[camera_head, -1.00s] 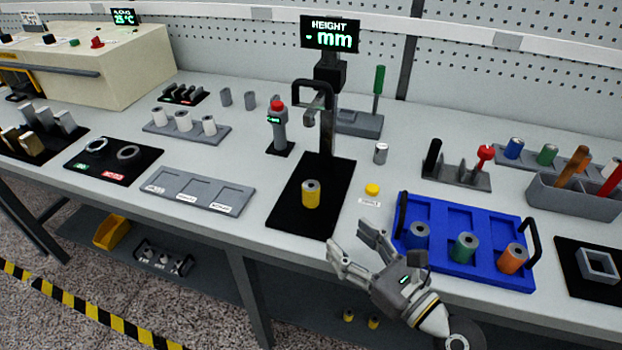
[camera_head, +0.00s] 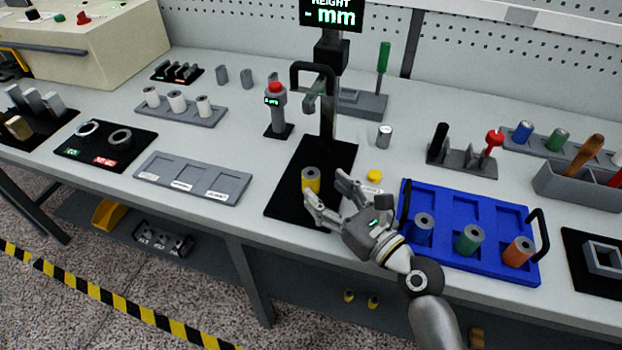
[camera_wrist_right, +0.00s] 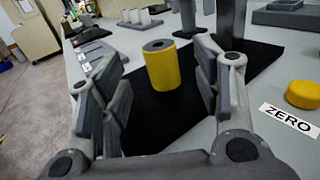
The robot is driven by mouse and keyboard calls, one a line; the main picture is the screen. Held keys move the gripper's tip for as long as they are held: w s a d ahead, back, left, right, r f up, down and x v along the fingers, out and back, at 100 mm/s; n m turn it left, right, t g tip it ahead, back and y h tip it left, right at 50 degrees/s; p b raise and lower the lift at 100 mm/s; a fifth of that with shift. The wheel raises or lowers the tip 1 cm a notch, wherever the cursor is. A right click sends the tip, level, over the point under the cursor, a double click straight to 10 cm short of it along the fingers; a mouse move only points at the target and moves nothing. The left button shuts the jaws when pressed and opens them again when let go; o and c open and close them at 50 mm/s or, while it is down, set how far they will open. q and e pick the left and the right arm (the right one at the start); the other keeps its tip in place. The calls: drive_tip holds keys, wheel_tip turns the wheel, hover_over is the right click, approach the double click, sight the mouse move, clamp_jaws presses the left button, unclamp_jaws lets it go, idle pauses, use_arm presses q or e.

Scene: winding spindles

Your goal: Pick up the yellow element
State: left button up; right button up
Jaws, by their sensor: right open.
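The yellow element (camera_head: 311,181) is a yellow cylinder with a grey top and a dark centre hole. It stands upright on the black base plate (camera_head: 286,206) of the height gauge (camera_head: 328,110). My right gripper (camera_head: 327,196) is open, just in front of and to the right of the cylinder. In the right wrist view the yellow element (camera_wrist_right: 161,66) stands ahead, between the lines of the two open fingers (camera_wrist_right: 163,90), with nothing held. My left gripper is not in view.
A yellow button (camera_head: 375,176) with a ZERO label (camera_wrist_right: 287,117) is right of the plate. A blue tray (camera_head: 487,273) with blue, green and orange cylinders is close on the right. A grey three-slot tray (camera_head: 193,179) lies left. A button post (camera_head: 277,110) stands behind.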

sight(317, 181)
drive_tip(key=x, duration=0.4)
drive_tip(key=shift+w+a+r, duration=0.1)
drive_tip(key=shift+w+a, duration=0.1)
drive_tip(key=shift+w, duration=0.05)
drive_tip(key=c, duration=1.1)
drive_tip(key=shift+r, duration=0.1)
